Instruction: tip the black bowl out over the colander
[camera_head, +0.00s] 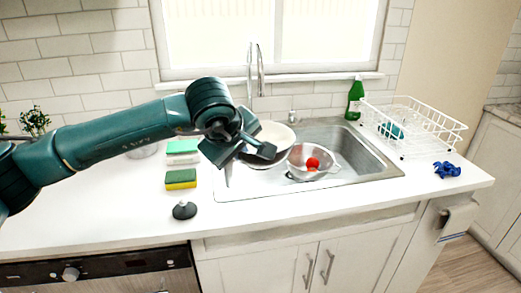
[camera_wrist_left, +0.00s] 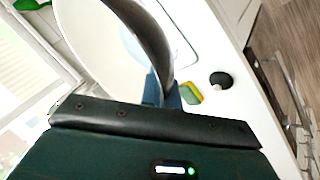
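My left gripper (camera_head: 262,150) is shut on the near-left rim of the bowl (camera_head: 278,134). The bowl is cream inside with a dark outer side, and my gripper hides part of it. It is held above the left part of the sink, just left of the colander. In the left wrist view the bowl (camera_wrist_left: 92,40) fills the upper left, its dark wall at the finger (camera_wrist_left: 170,94). I cannot tell what it holds. The metal colander (camera_head: 330,170) sits in the sink with a red round thing (camera_head: 312,163) inside. My right gripper is not in view.
The sink (camera_head: 372,165) has a tall faucet (camera_head: 250,72) behind it. A green bottle (camera_head: 355,98) and a white dish rack (camera_head: 440,125) stand at the right. Sponges (camera_head: 181,179) and a dark stopper (camera_head: 185,210) lie left. A blue cloth-like item (camera_head: 447,170) lies far right.

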